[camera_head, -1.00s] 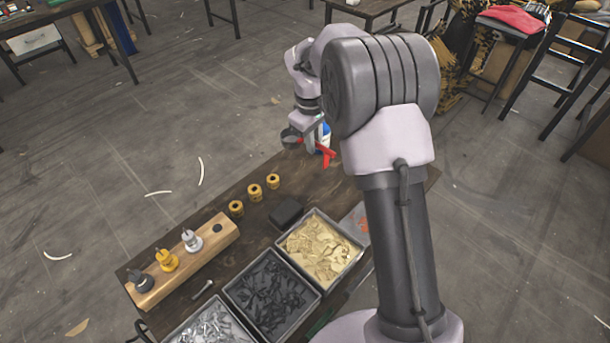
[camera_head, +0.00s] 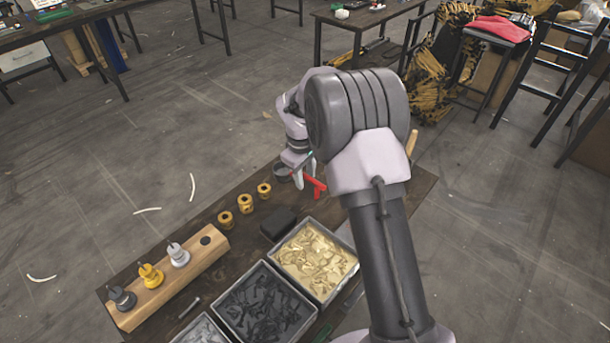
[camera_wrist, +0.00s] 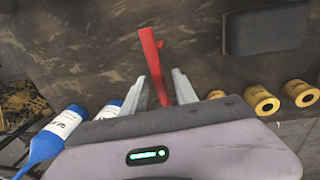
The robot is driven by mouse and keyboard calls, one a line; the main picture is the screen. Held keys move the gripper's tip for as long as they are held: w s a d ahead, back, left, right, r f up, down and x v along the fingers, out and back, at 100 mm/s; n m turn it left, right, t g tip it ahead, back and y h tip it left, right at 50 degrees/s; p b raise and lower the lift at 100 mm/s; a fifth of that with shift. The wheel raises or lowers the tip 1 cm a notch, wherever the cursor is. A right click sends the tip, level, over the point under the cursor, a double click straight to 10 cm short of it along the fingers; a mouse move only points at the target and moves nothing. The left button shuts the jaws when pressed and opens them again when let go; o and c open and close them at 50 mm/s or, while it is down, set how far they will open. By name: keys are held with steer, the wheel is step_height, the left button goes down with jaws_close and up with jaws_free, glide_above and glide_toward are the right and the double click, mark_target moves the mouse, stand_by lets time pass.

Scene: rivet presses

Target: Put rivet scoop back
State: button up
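The cup is mostly hidden there by my gripper body. I cannot tell whether the scoop touches the table.
Several yellow ring pieces (camera_head: 245,204) and a black block (camera_head: 278,223) stand near the scoop. Bins of yellow (camera_head: 347,280) and dark rivets (camera_head: 222,300) are nearer. A wooden holder (camera_head: 200,262) lies left. Blue bottles (camera_wrist: 62,128) show in the wrist view.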

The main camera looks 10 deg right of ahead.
steer(key=s+a+r+m+t+p, duration=0.15)
steer(key=s+r, duration=0.25)
steer(key=r, duration=0.7)
steer(key=s+a+r+m+p, duration=0.1)
steer(key=s+r+m+p, duration=0.2)
steer(key=r, duration=0.9)
steer(key=s+a+r+m+t+y, duration=0.1)
steer(key=s+r, duration=0.2)
steer(key=s, duration=0.4)
steer(key=s+r+m+t+y, duration=0.1)
steer(key=s+r, duration=0.2)
steer(key=s, duration=0.4)
steer(key=s+a+f+m+t+y, duration=0.1)
steer(key=s+m, duration=0.3)
steer(key=s, duration=0.8)
steer(key=shift+s+a+f+m, duration=0.25)
steer(key=shift+s+a+m, duration=0.1)
steer(key=shift+a, duration=0.2)
steer(key=shift+t, duration=0.25)
